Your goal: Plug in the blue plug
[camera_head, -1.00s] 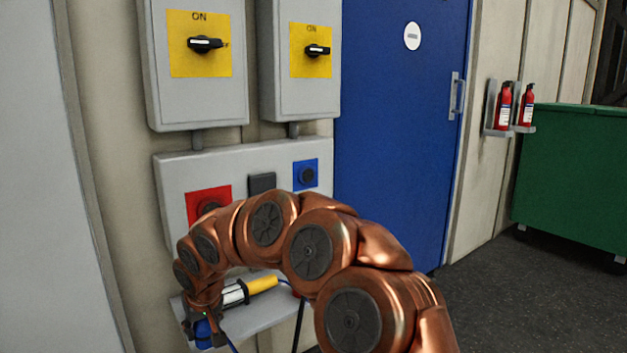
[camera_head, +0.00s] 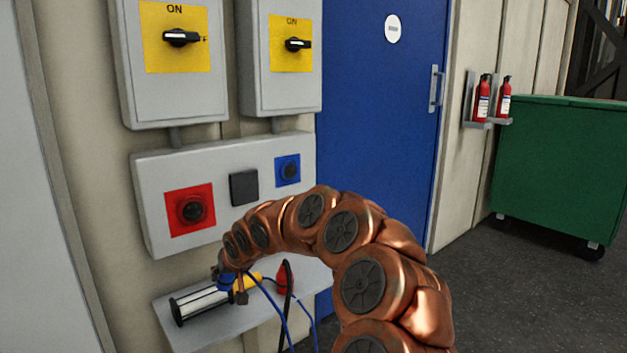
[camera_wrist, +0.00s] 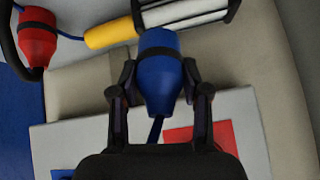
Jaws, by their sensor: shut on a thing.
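The blue plug (camera_wrist: 158,72) is held between the two fingers of my gripper (camera_wrist: 158,90) in the wrist view. In the head view the plug (camera_head: 226,281) shows as a small blue shape at my gripper (camera_head: 222,273), in front of the wall and over the shelf area. Its blue cable hangs down from there. The blue socket (camera_head: 288,171) is on the right of the grey socket panel (camera_head: 160,180), up and right of the plug and apart from it. My arm hides part of the panel's lower right.
A red socket (camera_head: 192,210) and a black square (camera_head: 244,188) share the panel. The shelf (camera_head: 245,325) below holds a work lamp (camera_head: 200,304) and a red plug (camera_head: 284,279) with a black cable. Two switch boxes with yellow plates (camera_head: 176,85) hang above.

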